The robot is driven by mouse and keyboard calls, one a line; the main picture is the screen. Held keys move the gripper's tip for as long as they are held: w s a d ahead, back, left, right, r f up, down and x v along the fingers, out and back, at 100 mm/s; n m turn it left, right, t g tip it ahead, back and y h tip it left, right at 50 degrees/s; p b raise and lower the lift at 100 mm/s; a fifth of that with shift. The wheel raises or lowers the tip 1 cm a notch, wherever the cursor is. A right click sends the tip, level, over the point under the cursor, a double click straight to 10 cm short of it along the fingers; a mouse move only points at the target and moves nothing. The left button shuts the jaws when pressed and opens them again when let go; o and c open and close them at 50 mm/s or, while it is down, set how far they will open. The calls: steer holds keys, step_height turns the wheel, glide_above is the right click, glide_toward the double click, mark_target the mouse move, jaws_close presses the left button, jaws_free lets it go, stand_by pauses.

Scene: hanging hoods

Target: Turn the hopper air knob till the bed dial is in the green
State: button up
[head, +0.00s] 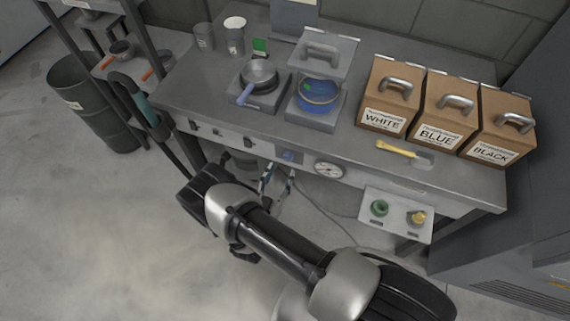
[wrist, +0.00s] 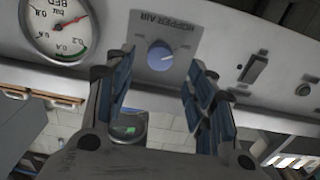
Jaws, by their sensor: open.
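The blue hopper air knob (wrist: 160,57) sits on a grey plate lettered HOPPER AIR in the wrist view. Its plate also shows on the bench front in the head view (head: 289,156). The round white bed dial (wrist: 60,28) is left of the knob in the wrist view; it also shows in the head view (head: 328,171). A thin red needle or mark slants up to the right on its face. Green shows low on its right side; the needle looks apart from it. My gripper (wrist: 160,70) is open, its blue-padded fingers to either side of the knob, with gaps visible.
On the bench (head: 205,105) stand a pan (head: 259,73), a blue pot (head: 319,92) and bins labelled WHITE (head: 385,118), BLUE (head: 437,134) and BLACK (head: 491,153). A yellow-handled scoop (head: 400,149) lies in front. A small panel with green and yellow knobs (head: 397,213) juts out at right.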

mark_target(287, 159)
steer(key=b+x, duration=0.1)
steer(key=x, duration=0.4)
steer(key=shift+w, duration=0.15)
steer(key=shift+c, duration=0.5)
steer(key=c, duration=1)
